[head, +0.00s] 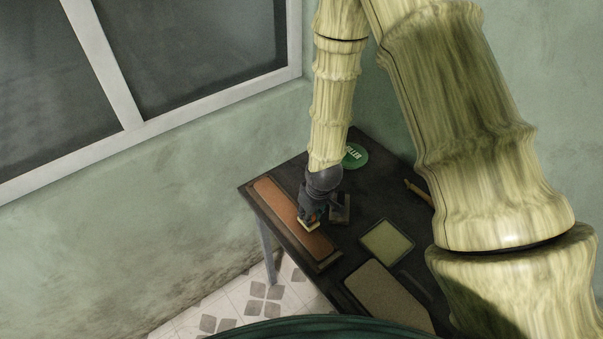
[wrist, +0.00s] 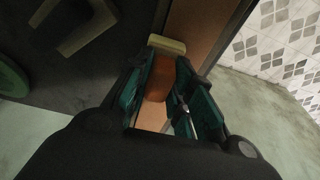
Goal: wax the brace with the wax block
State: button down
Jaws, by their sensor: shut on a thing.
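The brace appears to be the long orange-brown board (head: 275,203) at the left edge of the dark table, on a darker base. It also shows in the wrist view (wrist: 203,28). My gripper (head: 311,216) is over the board's middle, pointing down. In the wrist view, my gripper (wrist: 170,88) is shut on the wax block, with its rounded orange-brown part (wrist: 160,78) between the fingers. A cream part (wrist: 167,44) sticks out beyond the fingers and shows low over the board in the head view (head: 312,225). I cannot tell whether it touches the board.
A wall and window stand left; tiled floor lies below the table's left edge.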

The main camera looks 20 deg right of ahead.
jog(key=shift+w+a+f, duration=0.1)
jog(key=shift+w+a, duration=0.15)
jog(key=shift+w, duration=0.45)
jog(key=shift+w+a+f, duration=0.1)
jog(key=shift+w+a, duration=0.15)
jog(key=shift+w, duration=0.4)
jog(key=shift+w, duration=0.1)
jog(key=shift+w+a+r, duration=0.1)
jog(key=shift+w+a, duration=0.2)
jog(key=shift+w, duration=0.45)
jog(key=shift+w+a+r, duration=0.1)
jog(key=shift+w+a, duration=0.2)
jog(key=shift+w, duration=0.45)
jog(key=shift+w, duration=0.1)
jog(key=shift+w+a+f, duration=0.1)
jog(key=shift+w+a, duration=0.2)
jog(key=shift+w, duration=0.4)
jog(key=shift+w+a+f, duration=0.1)
jog(key=shift+w+a, duration=0.15)
jog(key=shift+w, duration=0.4)
jog(key=shift+w, duration=0.1)
jog(key=shift+w+a+b, duration=0.2)
jog(key=shift+w+b, duration=0.1)
jog(key=shift+w, duration=0.15)
jog(key=shift+w+a, duration=0.2)
jog(key=shift+w, duration=0.35)
jog(key=shift+w+a, duration=0.2)
jog(key=shift+w, duration=0.3)
jog(key=shift+w+r, duration=0.1)
jog(key=shift+w, duration=0.05)
